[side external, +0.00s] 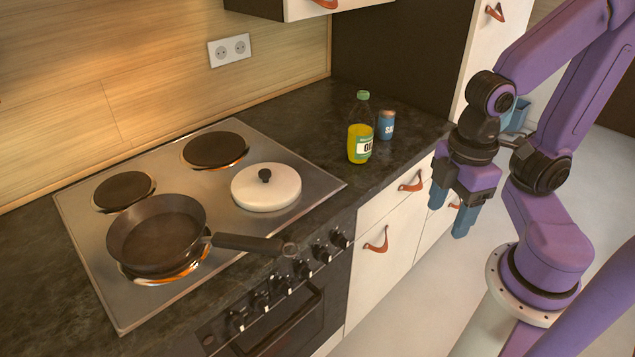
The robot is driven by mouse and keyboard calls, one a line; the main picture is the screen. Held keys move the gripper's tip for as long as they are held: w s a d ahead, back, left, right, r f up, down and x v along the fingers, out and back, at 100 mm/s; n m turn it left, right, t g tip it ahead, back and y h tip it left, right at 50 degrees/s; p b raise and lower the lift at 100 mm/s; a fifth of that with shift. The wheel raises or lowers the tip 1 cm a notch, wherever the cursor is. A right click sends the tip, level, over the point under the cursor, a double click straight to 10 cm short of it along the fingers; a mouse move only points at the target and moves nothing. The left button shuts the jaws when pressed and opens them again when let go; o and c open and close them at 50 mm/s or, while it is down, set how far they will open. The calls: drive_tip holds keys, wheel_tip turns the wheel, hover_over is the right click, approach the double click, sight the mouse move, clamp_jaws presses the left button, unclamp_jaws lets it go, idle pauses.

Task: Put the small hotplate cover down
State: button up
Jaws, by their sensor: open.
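A round white hotplate cover (264,195) with a black knob rests flat on the right side of the steel stovetop (305,168). Any hotplate under it is hidden. My gripper (451,212) is open and empty, with its blue fingers pointing down. It hangs in the right half of the side external view, in front of the drawers and well to the right of the cover, not touching it.
A dark frying pan (158,237) sits on the front left hotplate, its handle reaching right toward the knobs. Two hotplates, left (123,191) and right (215,149), are bare at the back. An oil bottle (359,140) and a blue salt can (386,125) stand right of the stove.

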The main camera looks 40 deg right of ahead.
drive_tip(key=w+a+r+n+h, duration=0.15)
drive_tip(key=w+a, duration=0.35)
drive_tip(key=w, duration=0.6)
drive_tip(key=w+a+r+n+h, duration=0.1)
drive_tip(key=w+a+r, duration=0.3)
drive_tip(key=w, duration=0.7)
drive_tip(key=w+a+r+n+h, duration=0.1)
drive_tip(key=w+a+r+n, duration=0.1)
drive_tip(key=w+a, duration=0.6)
drive_tip(key=h, duration=0.2)
hover_over(264, 172)
drive_tip(key=a, duration=0.2)
drive_tip(key=shift+n+y, duration=0.25)
drive_tip(key=shift+n, duration=0.1)
drive_tip(key=f, duration=1.2)
drive_tip(key=shift+s+f, duration=0.2)
drive_tip(key=shift+f, duration=0.15)
drive_tip(key=shift+a+x, duration=0.2)
drive_tip(key=shift+x, duration=2.4)
drive_tip(key=shift+w+f, duration=0.1)
drive_tip(key=shift+w, duration=0.05)
